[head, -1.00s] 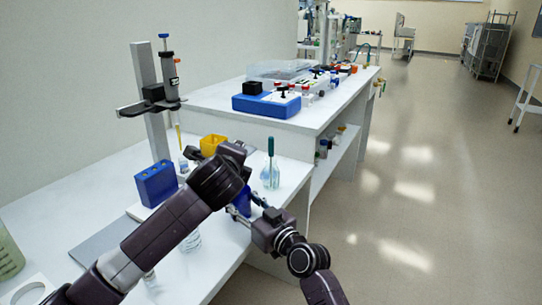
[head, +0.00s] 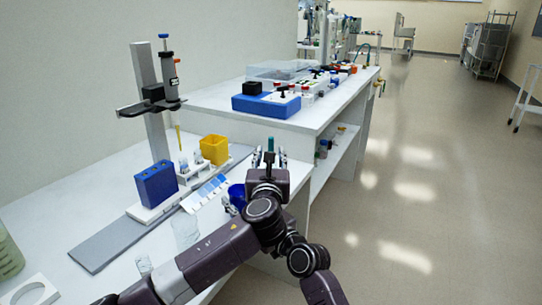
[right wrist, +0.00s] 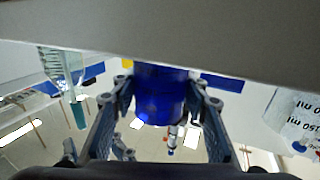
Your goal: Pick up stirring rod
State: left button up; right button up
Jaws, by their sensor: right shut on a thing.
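The stirring rod (head: 270,144) shows as a teal top in the head view. Its lower part and the glass flask around it are hidden there by my left gripper (head: 269,158). That gripper is open, with its fingers spread on either side of the rod's line. In the right wrist view the rod (right wrist: 78,114) stands out of the clear flask (right wrist: 58,68). My right gripper (right wrist: 160,112) is shut on a blue cup (right wrist: 158,92). The cup also shows in the head view (head: 237,194), while most of the right gripper is hidden behind my left arm.
A yellow bin (head: 214,149), a blue block rack (head: 156,184) and a stand with a pipette (head: 168,72) stand on the left. A clear beaker (head: 185,232) is close to my left arm. A higher bench (head: 330,111) stands behind.

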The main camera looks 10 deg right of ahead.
aim_at(271, 144)
pick_arm(q)
jog(key=shift+w+d, duration=0.2)
jog(key=shift+w, duration=1.05)
jog(key=shift+w+d, duration=0.2)
jog(key=shift+w, duration=1)
jog(key=shift+w+d, duration=0.2)
jog(key=shift+w, duration=1.05)
jog(key=c, duration=0.9)
